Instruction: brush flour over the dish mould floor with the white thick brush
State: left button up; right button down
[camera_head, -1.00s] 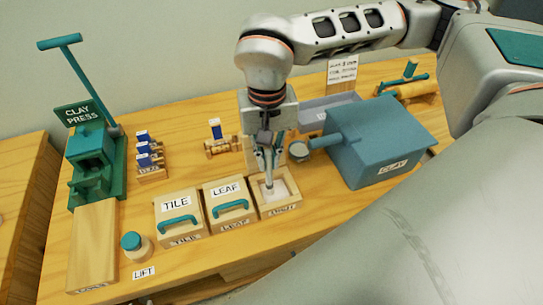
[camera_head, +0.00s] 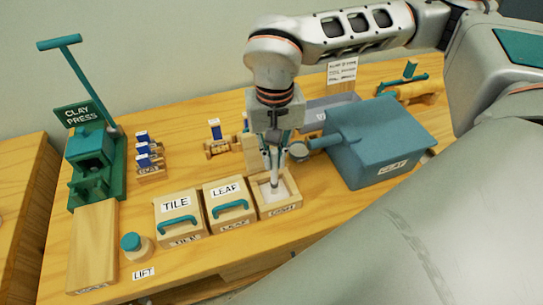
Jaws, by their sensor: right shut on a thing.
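My right gripper (camera_head: 273,150) is shut on the brush (camera_head: 274,182), which points down into the open dish mould (camera_head: 266,205). The brush tip is at or just above the pale mould floor; I cannot tell whether it touches. The mould is a square wooden box to the right of the closed TILE mould (camera_head: 180,205) and LEAF mould (camera_head: 228,192), both with teal handles. My left gripper is not in view.
The green clay press (camera_head: 92,150) is at the left. A teal-lidded jar (camera_head: 131,241) stands near the front. Small brush stands (camera_head: 150,160) sit behind the moulds.

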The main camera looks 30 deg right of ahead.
jog(key=shift+s+d, duration=0.1)
jog(key=shift+d, duration=0.25)
jog(key=shift+s+d, duration=0.1)
jog(key=shift+d, duration=0.25)
jog(key=shift+r+p, duration=0.6)
jog(key=shift+r, duration=0.15)
notch_tip(320, 180, up, 8)
jog(key=p, duration=0.5)
dwell(0.4)
jog(key=shift+f, duration=0.1)
dwell(0.3)
